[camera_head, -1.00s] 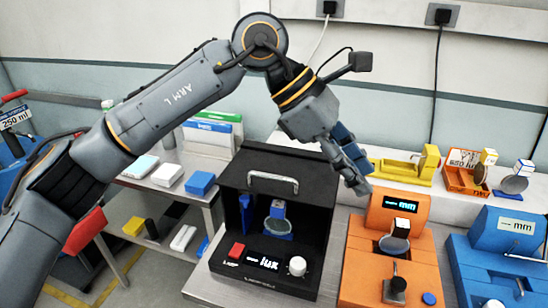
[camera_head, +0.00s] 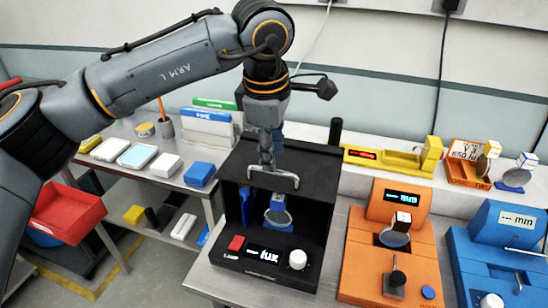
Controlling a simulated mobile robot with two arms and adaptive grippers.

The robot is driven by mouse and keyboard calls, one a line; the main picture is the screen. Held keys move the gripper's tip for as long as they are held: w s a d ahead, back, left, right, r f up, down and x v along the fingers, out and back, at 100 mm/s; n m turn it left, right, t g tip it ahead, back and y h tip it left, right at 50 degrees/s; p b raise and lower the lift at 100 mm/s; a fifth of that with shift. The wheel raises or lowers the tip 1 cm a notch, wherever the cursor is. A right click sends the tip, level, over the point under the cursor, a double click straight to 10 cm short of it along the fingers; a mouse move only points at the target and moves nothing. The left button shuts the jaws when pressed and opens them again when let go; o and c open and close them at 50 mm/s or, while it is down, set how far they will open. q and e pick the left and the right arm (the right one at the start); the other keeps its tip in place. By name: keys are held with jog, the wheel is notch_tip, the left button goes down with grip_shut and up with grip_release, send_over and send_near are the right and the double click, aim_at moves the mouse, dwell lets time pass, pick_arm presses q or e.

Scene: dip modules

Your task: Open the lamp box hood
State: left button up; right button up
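The lamp box (camera_head: 230,256) is a black box on the metal bench with a lit "lux" display, a red button and a white knob on its front. Its front shows an opening with a lens in a blue holder (camera_head: 277,213) inside. The black hood (camera_head: 318,176) forms the top, with a silver bar handle (camera_head: 273,173) at its front edge. My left gripper (camera_head: 266,163) points down right at the handle. Its fingers overlap each other in this view, so its opening and any contact with the handle cannot be told. My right gripper is out of view.
An orange "mm" device (camera_head: 362,258) and a blue one (camera_head: 470,262) stand to the right. A yellow device (camera_head: 385,160) sits on the shelf behind. A side table at left holds white and blue boxes, and a red bin (camera_head: 68,212) is below.

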pick_arm(q)
jog(key=shift+w+d+f, duration=0.1)
jog(key=shift+w+f, duration=0.05)
jog(key=shift+f, duration=0.8)
jog(key=shift+w+d+f, duration=0.1)
jog(key=shift+w+f, duration=0.05)
jog(key=shift+f, duration=0.75)
grip_shut()
